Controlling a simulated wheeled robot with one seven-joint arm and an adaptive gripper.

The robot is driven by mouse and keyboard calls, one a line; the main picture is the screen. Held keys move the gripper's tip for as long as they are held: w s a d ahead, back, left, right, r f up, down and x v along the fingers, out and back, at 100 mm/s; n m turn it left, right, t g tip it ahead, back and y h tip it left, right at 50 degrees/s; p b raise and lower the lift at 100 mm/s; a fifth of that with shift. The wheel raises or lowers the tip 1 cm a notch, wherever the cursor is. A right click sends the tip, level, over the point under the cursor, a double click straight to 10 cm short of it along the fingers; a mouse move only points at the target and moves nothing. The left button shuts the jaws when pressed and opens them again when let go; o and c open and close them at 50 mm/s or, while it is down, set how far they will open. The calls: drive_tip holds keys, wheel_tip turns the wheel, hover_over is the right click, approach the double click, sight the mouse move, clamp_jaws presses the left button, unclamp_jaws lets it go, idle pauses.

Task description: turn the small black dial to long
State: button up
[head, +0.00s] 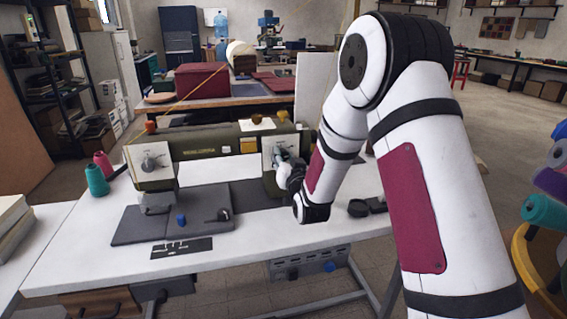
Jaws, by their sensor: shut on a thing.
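An olive-green sewing machine (205,143) stands on a white table. A white plate (269,143) with dark marks is on the right end of its body. My gripper (279,157) reaches in from the right and is shut at the front of this plate, where it holds the small black dial. The gripper and wrist hide the dial, so its pointer and setting cannot be read. Another white plate with a dark dial (149,163) is on the machine's left end, apart from my gripper.
Teal (96,180) and magenta (104,163) thread spools stand at the table's left. A grey pad (145,228) with a small blue item (181,220) lies in front of the machine. The white table (275,240) is clear at front middle.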

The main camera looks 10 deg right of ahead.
drive_tip(key=m+b, duration=0.2)
drive_tip(key=m, duration=0.2)
drive_tip(key=shift+b, duration=0.4)
drive_tip(key=shift+m+b, duration=0.8)
drive_tip(key=shift+m, duration=0.8)
drive_tip(key=o, duration=1.2)
drive_tip(key=shift+s, duration=0.1)
drive_tip(key=s, duration=1.1)
drive_tip(key=shift+s, duration=0.4)
